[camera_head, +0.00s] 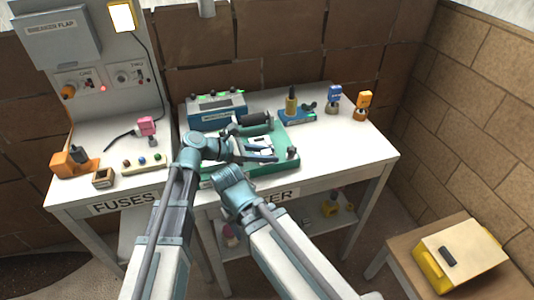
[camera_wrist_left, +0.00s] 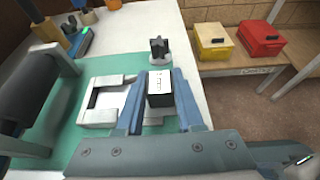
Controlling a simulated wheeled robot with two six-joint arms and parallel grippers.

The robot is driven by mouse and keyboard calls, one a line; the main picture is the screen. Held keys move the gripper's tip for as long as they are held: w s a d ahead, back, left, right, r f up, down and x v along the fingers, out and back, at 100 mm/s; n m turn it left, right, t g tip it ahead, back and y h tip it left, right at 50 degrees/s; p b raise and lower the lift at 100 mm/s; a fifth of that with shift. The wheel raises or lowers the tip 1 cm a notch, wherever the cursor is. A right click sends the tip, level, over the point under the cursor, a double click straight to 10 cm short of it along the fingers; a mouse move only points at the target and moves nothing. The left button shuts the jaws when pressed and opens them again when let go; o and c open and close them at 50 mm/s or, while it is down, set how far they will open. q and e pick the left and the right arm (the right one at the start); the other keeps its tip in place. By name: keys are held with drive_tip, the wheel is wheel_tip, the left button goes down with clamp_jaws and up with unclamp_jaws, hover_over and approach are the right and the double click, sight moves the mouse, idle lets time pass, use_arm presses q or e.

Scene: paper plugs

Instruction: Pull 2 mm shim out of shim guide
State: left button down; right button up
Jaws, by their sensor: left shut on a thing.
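My left gripper (camera_head: 262,155) is over the green board (camera_head: 285,135) in the head view. In the left wrist view my left gripper (camera_wrist_left: 160,90) is shut on a small block with a white, marked top and a dark side, which I take for the shim (camera_wrist_left: 160,88). The marking is too small to read. A white U-shaped bracket, likely the shim guide (camera_wrist_left: 88,112), lies on the board just left of the fingers. The shim looks beside the bracket's open side; whether they touch is unclear.
A black roller (camera_head: 255,120) stands behind the gripper, and a black knob (camera_wrist_left: 158,48) is just beyond the shim. A blue tester box (camera_head: 215,112) is at the back. The white table (camera_head: 345,150) is clear at right. A yellow case (camera_head: 460,260) is on a side bench.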

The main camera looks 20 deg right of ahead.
use_arm(q)
drive_tip(key=shift+s, duration=0.95)
idle(0.5)
drive_tip(key=shift+s+d, duration=0.15)
drive_tip(key=shift+s, duration=2.35)
drive_tip(key=shift+s, duration=0.2)
